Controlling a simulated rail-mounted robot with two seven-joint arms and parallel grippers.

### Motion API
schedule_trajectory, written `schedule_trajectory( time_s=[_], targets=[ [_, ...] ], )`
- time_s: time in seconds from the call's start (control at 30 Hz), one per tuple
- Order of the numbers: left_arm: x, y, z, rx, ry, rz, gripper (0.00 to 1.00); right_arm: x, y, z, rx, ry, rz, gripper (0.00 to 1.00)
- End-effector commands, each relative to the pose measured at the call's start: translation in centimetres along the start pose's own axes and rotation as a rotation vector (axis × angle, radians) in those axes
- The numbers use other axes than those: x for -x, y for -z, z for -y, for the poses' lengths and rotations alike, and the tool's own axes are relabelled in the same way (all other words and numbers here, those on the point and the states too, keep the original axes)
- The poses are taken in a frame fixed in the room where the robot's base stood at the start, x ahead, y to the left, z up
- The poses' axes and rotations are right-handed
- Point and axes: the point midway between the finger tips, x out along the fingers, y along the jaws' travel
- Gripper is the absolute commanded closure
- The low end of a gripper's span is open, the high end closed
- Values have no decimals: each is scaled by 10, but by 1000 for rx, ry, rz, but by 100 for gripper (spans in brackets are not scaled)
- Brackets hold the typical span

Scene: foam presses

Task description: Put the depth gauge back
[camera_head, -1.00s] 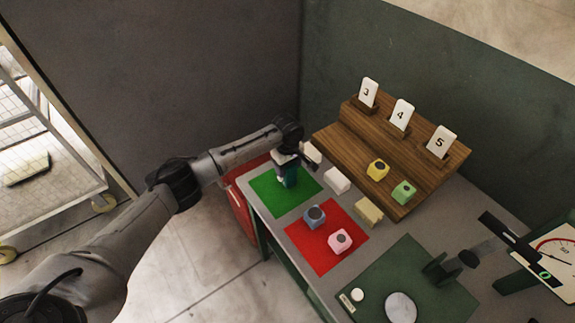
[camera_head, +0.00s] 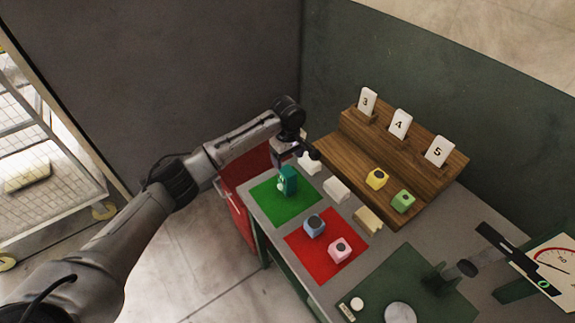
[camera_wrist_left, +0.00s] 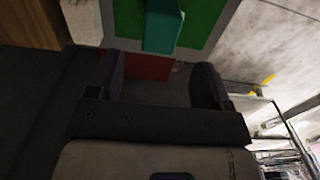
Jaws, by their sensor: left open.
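A teal block-like piece (camera_head: 289,180) with a pale round spot on its side stands upright on the green mat (camera_head: 268,205). It looks like the depth gauge, but I cannot be sure. My left gripper (camera_head: 297,157) is open and empty just above and behind it, apart from it. In the left wrist view the teal piece (camera_wrist_left: 162,28) lies beyond my open fingers (camera_wrist_left: 158,80), on the green mat (camera_wrist_left: 205,25), with nothing between the fingers. My right gripper is not in view.
A red mat (camera_head: 315,260) holds a blue cube (camera_head: 313,228) and a pink cube (camera_head: 340,250). Pale blocks (camera_head: 337,189) line the bench behind. A stepped wooden rack (camera_head: 350,160) carries number cards, a yellow cube (camera_head: 376,181) and a green cube (camera_head: 402,203). A dial device (camera_head: 520,260) stands at right.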

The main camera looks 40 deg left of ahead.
Motion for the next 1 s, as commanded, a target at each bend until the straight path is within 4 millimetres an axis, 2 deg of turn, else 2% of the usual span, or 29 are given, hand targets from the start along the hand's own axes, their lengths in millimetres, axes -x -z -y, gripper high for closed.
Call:
schedule_trajectory(
  time_s=[0.1,0.3,1.0],
  targets=[
    [16,0,0,1,-1,0,27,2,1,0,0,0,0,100],
    [30,0,0,1,0,0,27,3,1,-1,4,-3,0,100],
    [32,0,0,-12,1,0,27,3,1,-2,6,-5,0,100]
  ],
)
